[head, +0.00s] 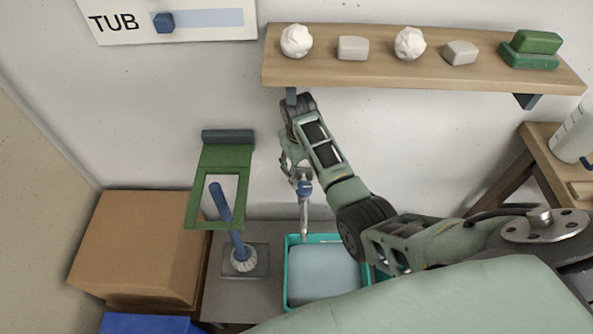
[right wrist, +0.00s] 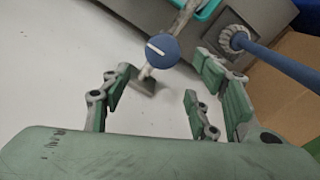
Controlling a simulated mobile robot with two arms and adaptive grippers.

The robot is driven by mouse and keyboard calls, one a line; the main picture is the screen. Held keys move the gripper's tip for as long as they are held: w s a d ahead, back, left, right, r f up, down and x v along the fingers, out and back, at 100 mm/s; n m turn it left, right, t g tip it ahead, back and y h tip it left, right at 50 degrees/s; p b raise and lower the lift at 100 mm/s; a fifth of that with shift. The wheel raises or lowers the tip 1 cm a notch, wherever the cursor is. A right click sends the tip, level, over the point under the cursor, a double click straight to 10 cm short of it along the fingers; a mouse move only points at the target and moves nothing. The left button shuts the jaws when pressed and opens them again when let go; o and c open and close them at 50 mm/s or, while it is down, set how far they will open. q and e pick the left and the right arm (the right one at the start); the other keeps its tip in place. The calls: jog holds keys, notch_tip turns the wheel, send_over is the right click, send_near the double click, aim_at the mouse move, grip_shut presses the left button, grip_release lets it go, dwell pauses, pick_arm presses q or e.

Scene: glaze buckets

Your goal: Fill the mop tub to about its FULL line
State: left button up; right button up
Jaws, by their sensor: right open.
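The teal mop tub (head: 287,290) stands on the grey surface at the bottom centre of the head view. A pale blue surface shows inside it; its level and any FULL line cannot be made out. Its rim also shows at the top of the right wrist view (right wrist: 208,10). A wall tap with a blue knob (head: 305,187) points its spout down over the tub. My right gripper (head: 288,163) is open beside the tap. In the right wrist view the round knob (right wrist: 162,50), with a white line, lies just beyond the open fingers (right wrist: 157,97), apart from them. My left gripper is not in view.
A TUB sign (head: 215,17) with a blue marker hangs on the wall. A shelf (head: 380,75) with lumps and blocks runs above my right arm. A blue-handled brush (head: 228,215), a green frame (head: 195,205) and a cardboard box (head: 140,245) are left of the tub.

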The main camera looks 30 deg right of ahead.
aim_at(304, 186)
jog(key=shift+s+f, duration=0.3)
jog(key=shift+f, duration=0.15)
jog(key=f+b, duration=0.1)
jog(key=f, duration=0.5)
jog(key=shift+d, duration=0.2)
jog(key=shift+s, duration=0.1)
